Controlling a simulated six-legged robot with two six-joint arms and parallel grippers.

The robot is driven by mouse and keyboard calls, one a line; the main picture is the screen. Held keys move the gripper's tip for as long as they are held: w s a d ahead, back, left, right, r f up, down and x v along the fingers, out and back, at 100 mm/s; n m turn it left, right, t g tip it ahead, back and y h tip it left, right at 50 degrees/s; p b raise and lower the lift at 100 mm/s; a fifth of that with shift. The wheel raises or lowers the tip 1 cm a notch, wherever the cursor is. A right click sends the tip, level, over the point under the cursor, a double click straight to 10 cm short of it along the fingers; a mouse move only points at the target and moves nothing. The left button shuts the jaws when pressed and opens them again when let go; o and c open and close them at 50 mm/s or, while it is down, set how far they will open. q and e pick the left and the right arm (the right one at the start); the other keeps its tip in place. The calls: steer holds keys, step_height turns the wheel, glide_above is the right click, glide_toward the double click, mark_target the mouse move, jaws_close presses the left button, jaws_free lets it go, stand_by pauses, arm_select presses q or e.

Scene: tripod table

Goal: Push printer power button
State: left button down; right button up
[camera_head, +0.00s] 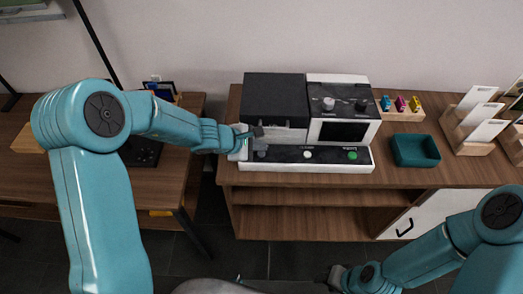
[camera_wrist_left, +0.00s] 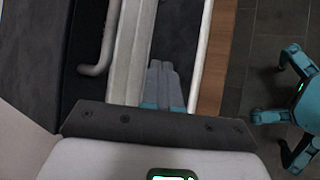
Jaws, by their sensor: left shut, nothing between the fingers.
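The printer (camera_head: 276,95) is a black and white machine on the wooden cabinet. Its low front panel (camera_head: 330,164) carries a dark knob or button (camera_head: 261,154) at left, a white button (camera_head: 307,154) in the middle and a green button (camera_head: 352,155) at right. The labels are too small to read. My left gripper (camera_head: 257,131) is shut and empty at the printer's left front, close to the dark button. In the left wrist view its closed fingers (camera_wrist_left: 163,85) lie over the dark panel strip; contact cannot be told. My right gripper (camera_head: 326,283) is low at the bottom, its jaws unclear.
A teal tray (camera_head: 415,151) and a wooden block with coloured pieces (camera_head: 399,106) stand right of the printer. A wooden rack with white cards (camera_head: 474,118) is farther right. A desk (camera_head: 190,150) with a dark device stands left. Cabinet top between printer and tray is narrow.

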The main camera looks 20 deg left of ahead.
mark_target(259, 155)
arm_select(q)
step_height(259, 155, up, 6)
steer(key=p, duration=0.5)
steer(key=shift+w+f, duration=0.1)
stand_by(0.4)
